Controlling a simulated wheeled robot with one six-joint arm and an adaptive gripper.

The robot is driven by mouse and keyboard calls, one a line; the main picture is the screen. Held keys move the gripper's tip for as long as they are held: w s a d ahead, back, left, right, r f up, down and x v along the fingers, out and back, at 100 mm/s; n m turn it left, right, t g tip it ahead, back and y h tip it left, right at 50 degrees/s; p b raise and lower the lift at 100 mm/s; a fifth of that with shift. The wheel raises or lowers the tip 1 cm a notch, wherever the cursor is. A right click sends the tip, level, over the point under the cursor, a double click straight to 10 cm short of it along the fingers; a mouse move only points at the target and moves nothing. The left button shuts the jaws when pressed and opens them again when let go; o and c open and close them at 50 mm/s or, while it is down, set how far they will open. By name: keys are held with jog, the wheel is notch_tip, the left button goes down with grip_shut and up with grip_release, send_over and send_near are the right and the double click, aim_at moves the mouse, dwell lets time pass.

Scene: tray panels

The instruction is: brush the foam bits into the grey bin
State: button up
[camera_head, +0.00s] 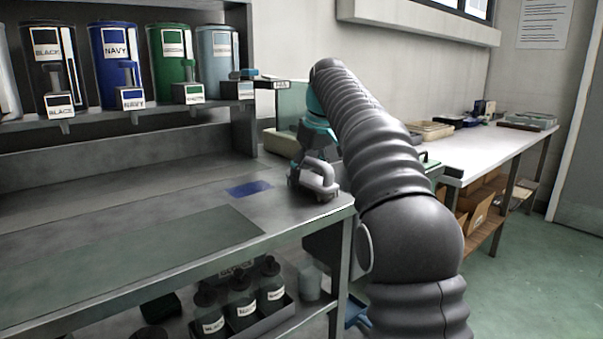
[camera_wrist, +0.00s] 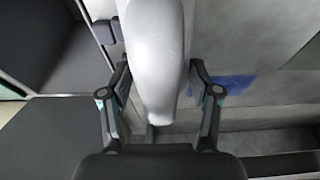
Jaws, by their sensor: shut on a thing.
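My gripper (camera_head: 312,152) is at the right end of the metal bench (camera_head: 190,178), near its front corner. It is shut on a pale grey tool with a looped handle (camera_head: 323,180), which is at the bench top; I cannot tell whether it touches. In the wrist view the tool's smooth rounded handle (camera_wrist: 155,60) fills the space between the two fingers of my gripper (camera_wrist: 160,85). Its working end is hidden there, so I cannot tell whether it is a brush. I can make out no foam bits and no clear grey bin.
A blue patch (camera_head: 249,188) lies on the bench left of the tool. Labelled canisters, one of them navy (camera_head: 117,62), stand on the shelf above. Bottles in a tray (camera_head: 268,322) are below. A white worktable (camera_head: 480,145) stands at the right. The bench's middle is clear.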

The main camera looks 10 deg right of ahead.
jog(key=shift+w+d, duration=0.5)
jog(key=shift+d, duration=0.3)
jog(key=shift+w+d, duration=0.5)
jog(key=shift+d, duration=0.25)
jog(key=shift+w+d, duration=0.5)
jog(key=shift+d, duration=0.55)
